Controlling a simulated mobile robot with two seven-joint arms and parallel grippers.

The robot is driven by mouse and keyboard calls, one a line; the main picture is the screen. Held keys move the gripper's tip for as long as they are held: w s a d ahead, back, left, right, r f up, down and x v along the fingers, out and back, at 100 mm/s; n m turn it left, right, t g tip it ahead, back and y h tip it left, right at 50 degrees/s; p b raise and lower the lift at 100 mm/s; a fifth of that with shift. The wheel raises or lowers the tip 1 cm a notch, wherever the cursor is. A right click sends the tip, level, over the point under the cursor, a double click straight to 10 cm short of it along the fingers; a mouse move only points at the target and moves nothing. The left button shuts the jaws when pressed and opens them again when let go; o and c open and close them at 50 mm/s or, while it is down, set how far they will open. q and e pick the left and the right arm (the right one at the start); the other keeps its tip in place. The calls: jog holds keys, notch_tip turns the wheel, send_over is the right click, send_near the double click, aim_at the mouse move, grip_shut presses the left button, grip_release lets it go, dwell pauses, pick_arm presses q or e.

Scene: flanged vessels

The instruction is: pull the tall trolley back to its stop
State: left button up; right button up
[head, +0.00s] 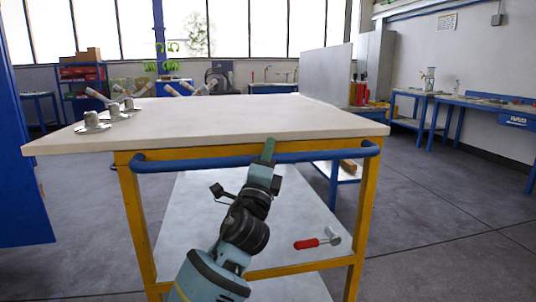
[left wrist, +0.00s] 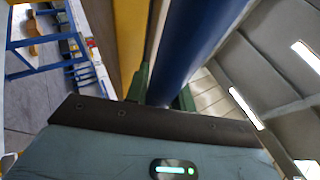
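The tall trolley has a yellow frame, a pale top (head: 215,112) and a blue handle bar (head: 325,154) across its near side. My left gripper (head: 268,151) is at the handle, right of its middle, with a green fingertip showing above the bar. In the left wrist view, the blue bar (left wrist: 195,45) runs between the two green fingers of my left gripper (left wrist: 160,95), which look shut on it. The bar hides part of the fingers. My right gripper is in neither view. No stop can be made out.
Small metal flanged pieces (head: 108,113) stand on the top's left side. A red-handled hammer (head: 318,240) lies on the lower shelf (head: 190,215). A blue cabinet (head: 22,190) is close on the left. Open floor (head: 440,215) lies to the right, before blue benches (head: 470,102).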

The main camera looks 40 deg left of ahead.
pick_arm(q)
grip_shut()
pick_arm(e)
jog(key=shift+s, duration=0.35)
